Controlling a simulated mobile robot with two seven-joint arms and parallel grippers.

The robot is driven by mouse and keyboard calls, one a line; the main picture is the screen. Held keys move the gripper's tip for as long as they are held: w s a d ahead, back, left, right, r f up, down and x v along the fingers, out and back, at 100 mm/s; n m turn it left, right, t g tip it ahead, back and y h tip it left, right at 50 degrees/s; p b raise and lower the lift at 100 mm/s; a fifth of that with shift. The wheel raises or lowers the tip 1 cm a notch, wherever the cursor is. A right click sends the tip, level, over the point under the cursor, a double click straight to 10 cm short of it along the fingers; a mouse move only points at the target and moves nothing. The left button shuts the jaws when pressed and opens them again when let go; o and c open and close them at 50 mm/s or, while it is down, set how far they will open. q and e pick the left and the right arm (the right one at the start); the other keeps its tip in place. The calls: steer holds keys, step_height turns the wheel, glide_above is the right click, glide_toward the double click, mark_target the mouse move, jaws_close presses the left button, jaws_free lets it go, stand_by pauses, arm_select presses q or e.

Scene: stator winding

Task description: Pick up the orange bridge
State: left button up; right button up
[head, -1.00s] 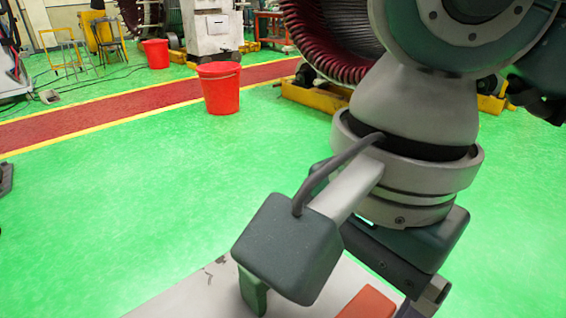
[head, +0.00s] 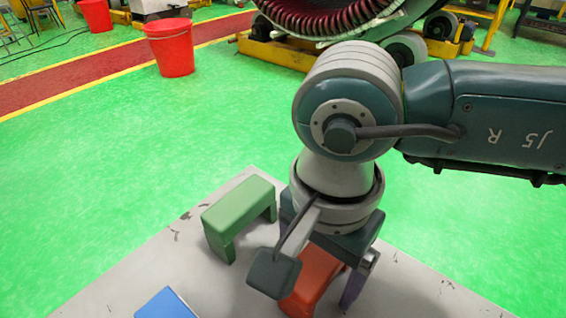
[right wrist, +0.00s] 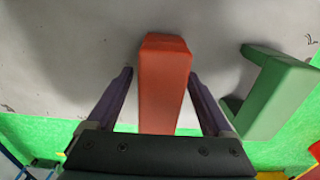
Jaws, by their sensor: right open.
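The orange bridge (head: 313,277) is on the pale table (head: 411,285), partly hidden by my right wrist in the head view. In the right wrist view the orange bridge (right wrist: 164,88) lies lengthwise between the two purple fingers. My right gripper (right wrist: 160,76) is open, with one finger on each side of the bridge and a visible gap on both sides. In the head view only one finger of the right gripper (head: 328,288) shows clearly, beside the bridge. Whether the fingertips reach down to the table is unclear. My left gripper is not in view.
A green bridge (head: 238,212) stands close by, left of my right wrist in the head view. It also shows right of the fingers in the right wrist view (right wrist: 275,95). A blue block (head: 166,304) is at the bottom edge. Red buckets stand on the green floor beyond.

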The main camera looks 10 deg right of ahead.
jaws_close()
stand_by(0.6)
